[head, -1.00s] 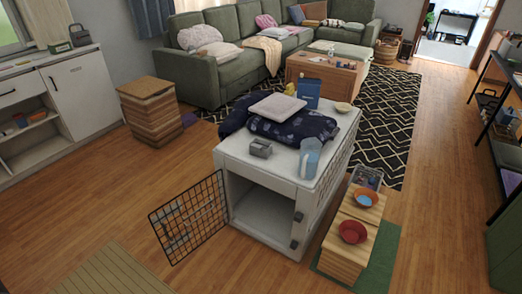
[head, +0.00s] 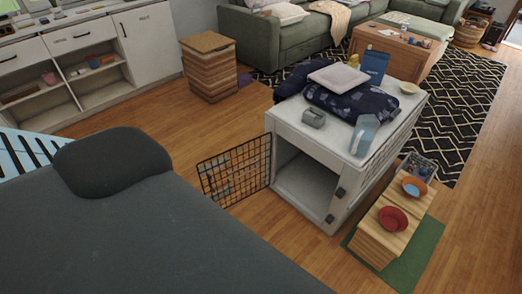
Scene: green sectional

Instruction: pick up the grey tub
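A small grey object (head: 313,117), which looks like the grey tub, sits on the front part of the top of a white pet crate (head: 290,131). Behind it on the crate top lie a folded dark blue patterned cloth (head: 350,104) and a pale cushion (head: 338,77). A clear blue-tinted jug (head: 364,136) stands to its right. Neither of my grippers is in view.
The crate's wire door (head: 235,172) hangs open to the left. A dark grey padded piece of furniture (head: 160,230) fills the lower left foreground. Wooden stand with bowls (head: 378,238) is right of the crate. Bare floor (head: 200,135) lies left of the crate.

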